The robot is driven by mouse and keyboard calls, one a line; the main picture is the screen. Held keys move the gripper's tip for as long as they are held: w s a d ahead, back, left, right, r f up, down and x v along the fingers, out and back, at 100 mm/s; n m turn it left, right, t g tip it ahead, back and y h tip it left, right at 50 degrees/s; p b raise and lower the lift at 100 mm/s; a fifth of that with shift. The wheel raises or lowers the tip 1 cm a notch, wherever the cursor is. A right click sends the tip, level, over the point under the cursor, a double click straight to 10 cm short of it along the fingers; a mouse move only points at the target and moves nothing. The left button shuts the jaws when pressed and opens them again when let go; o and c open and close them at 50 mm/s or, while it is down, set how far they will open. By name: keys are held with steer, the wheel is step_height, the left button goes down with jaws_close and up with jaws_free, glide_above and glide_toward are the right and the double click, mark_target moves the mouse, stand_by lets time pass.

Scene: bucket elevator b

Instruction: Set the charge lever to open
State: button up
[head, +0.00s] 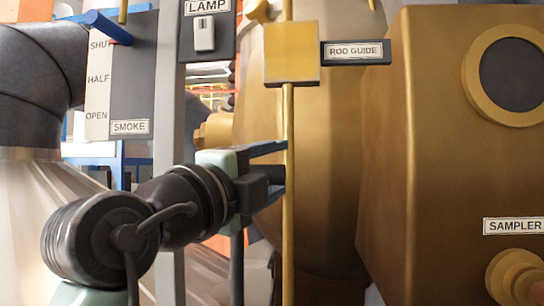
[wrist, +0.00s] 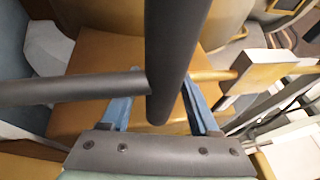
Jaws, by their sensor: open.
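No label reading charge shows in either view, so I cannot tell for sure which part is the charge lever. My gripper (head: 277,168) is open, with its blue fingers pointing right, close to a thin upright brass rod in the head view. In the wrist view my gripper (wrist: 157,95) has a thick dark bar (wrist: 172,60) running from the top edge down to between or just over its fingers. I cannot tell whether they touch. A second dark bar (wrist: 70,88) comes in from the left and ends near the first.
A SMOKE panel (head: 130,75) marked SHUT, HALF and OPEN has a blue handle (head: 107,27) near SHUT. A LAMP switch (head: 204,34) is at the top. The brass rod (head: 289,120) passes a ROD GUIDE block (head: 291,55). A brass SAMPLER housing (head: 440,150) fills the right.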

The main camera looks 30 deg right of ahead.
jaws_close()
stand_by(0.3)
stand_by(1.2)
